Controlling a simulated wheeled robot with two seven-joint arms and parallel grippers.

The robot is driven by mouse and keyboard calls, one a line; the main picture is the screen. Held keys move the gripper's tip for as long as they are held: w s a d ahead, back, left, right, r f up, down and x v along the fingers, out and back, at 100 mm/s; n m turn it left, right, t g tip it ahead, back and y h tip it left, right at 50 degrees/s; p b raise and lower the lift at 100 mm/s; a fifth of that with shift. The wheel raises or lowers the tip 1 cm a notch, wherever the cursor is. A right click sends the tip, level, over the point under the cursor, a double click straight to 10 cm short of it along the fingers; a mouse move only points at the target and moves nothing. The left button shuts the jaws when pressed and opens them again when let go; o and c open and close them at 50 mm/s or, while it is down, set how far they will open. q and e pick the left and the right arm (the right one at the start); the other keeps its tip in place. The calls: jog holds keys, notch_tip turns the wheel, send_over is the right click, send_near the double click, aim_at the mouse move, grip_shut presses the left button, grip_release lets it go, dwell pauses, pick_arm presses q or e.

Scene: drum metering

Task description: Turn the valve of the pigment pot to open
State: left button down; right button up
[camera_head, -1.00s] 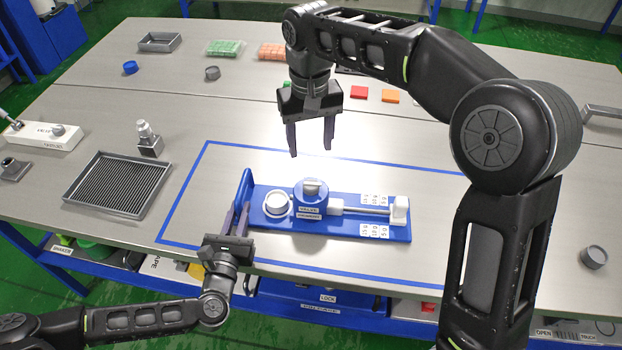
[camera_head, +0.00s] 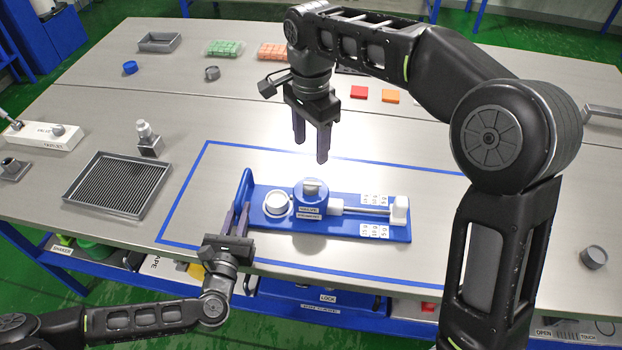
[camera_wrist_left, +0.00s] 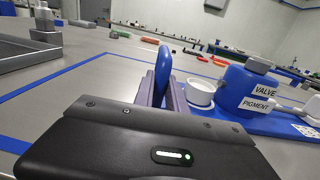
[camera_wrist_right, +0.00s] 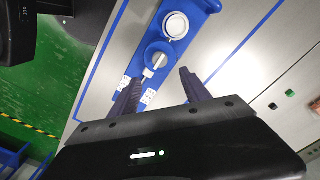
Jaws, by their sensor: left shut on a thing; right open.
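The pigment pot (camera_head: 326,198) is a blue block labelled valve and pigment on a blue base (camera_head: 345,229). A grey valve knob (camera_head: 312,184) sits on its top. The pot also shows in the left wrist view (camera_wrist_left: 237,91) and, from above, in the right wrist view (camera_wrist_right: 152,49). My left gripper (camera_head: 237,206) is shut on the upright blue end plate (camera_head: 246,186) of the base; the plate stands between its fingers in the left wrist view (camera_wrist_left: 163,72). My right gripper (camera_head: 311,150) is open and empty, pointing down above and apart from the valve knob.
A white-lined cup (camera_head: 276,204) stands left of the pot; a rod with a white end block (camera_head: 400,208) extends right. A ribbed grey tray (camera_head: 118,185) lies at left. Table inside the blue tape right of the base is clear.

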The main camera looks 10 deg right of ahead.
aim_at(311, 184)
notch_tip(311, 184, down, 12)
jog(key=shift+f, duration=0.1)
dwell(0.5)
jog(key=shift+c, duration=0.5)
grip_shut()
